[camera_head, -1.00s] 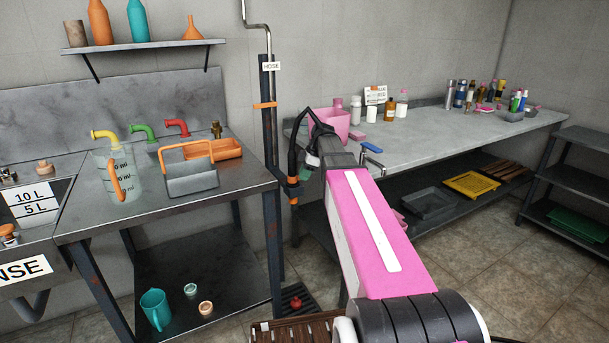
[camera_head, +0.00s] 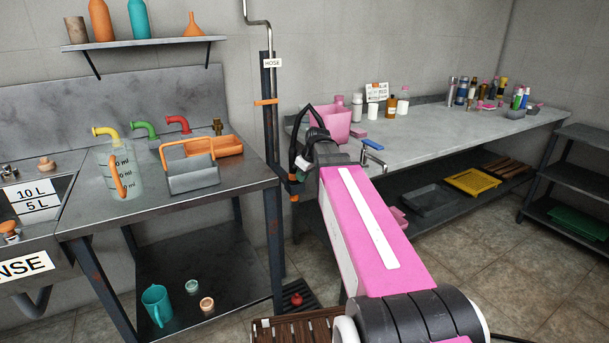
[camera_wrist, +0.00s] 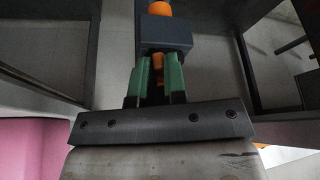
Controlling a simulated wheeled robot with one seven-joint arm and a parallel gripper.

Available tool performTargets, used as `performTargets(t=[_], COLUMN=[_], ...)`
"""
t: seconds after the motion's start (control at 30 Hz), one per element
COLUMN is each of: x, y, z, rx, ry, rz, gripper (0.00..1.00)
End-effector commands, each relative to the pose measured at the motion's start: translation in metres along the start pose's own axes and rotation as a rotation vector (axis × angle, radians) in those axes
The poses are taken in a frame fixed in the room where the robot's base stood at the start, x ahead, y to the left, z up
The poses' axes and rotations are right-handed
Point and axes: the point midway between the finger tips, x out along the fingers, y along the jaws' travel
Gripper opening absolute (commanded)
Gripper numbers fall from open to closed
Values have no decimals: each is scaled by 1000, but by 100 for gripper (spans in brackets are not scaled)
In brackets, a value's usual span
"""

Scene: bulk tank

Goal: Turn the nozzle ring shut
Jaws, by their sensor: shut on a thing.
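My gripper (camera_wrist: 159,78) has two green fingers and shows from behind in the wrist view. It is shut on the orange nozzle ring (camera_wrist: 158,62), which shows narrowly between the fingers. A dark grey block (camera_wrist: 166,33) lies just beyond the fingertips, with a round orange part (camera_wrist: 157,8) behind it. In the head view my gripper is at the hose post (camera_head: 269,130), mostly hidden by my wrist and arm. An orange part (camera_head: 293,198) shows low on the post, beside the gripper. The ring's turn angle cannot be read.
A steel table (camera_head: 240,191) with a jug (camera_head: 124,181) and grey caddy (camera_head: 190,180) stands left of the post. A bench (camera_head: 440,138) with a pink container (camera_head: 336,121) and bottles stands right. A wooden slatted thing (camera_head: 290,331) lies low in front.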

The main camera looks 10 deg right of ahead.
Motion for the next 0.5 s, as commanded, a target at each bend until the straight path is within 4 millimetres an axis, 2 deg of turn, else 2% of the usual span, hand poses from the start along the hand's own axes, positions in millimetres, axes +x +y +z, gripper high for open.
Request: performTargets(t=[0.2, 0.5], x=[0, 1], y=[-10, -17], z=[-1, -3], rx=[162, 314], ry=[1, 1], rz=[68, 129], gripper=[0, 0])
